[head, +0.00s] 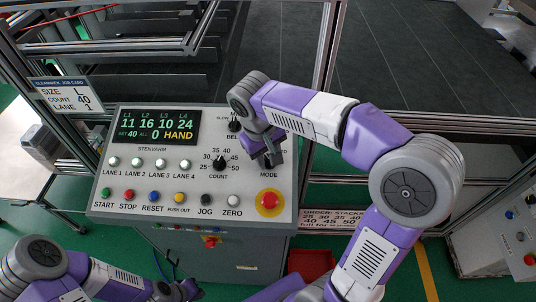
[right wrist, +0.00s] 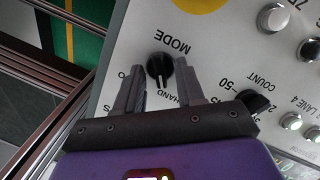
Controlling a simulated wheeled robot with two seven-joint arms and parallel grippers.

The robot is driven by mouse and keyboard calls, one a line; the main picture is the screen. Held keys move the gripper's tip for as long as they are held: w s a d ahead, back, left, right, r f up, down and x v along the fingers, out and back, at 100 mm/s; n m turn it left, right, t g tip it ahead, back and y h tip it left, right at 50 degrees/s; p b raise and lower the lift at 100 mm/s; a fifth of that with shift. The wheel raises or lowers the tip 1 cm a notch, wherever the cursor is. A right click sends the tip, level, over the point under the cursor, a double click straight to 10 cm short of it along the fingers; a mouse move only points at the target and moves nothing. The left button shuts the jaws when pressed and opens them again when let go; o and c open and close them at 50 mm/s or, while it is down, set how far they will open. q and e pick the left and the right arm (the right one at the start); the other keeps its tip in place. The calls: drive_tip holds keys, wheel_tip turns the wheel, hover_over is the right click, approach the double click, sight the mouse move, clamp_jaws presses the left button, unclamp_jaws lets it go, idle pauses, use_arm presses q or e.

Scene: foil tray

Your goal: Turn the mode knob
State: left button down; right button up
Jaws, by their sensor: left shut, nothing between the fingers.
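The black mode knob (right wrist: 160,70) sits on the light panel beside its MODE label in the right wrist view. The HAND label lies next to it. My right gripper (right wrist: 157,75) is open, with one finger on each side of the knob and narrow gaps showing; contact is not clear. In the head view my right gripper (head: 268,158) hangs over the panel just above the MODE label and hides the knob. My left gripper (head: 185,292) is shut and empty at the bottom edge, in front of the panel, partly cut off.
The control panel (head: 140,205) also carries a count knob (head: 219,163), a row of buttons, a red emergency stop (head: 269,202) and a display (head: 158,126) reading HAND. A job card (head: 62,94) is at the left. Metal frame posts stand behind and right of the panel.

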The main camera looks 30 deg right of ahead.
wheel_tip(320, 180, up, 7)
drive_tip(key=a, duration=0.1)
drive_tip(key=shift+a+r, duration=0.15)
drive_tip(key=shift+r, duration=0.05)
idle(0.4)
idle(0.4)
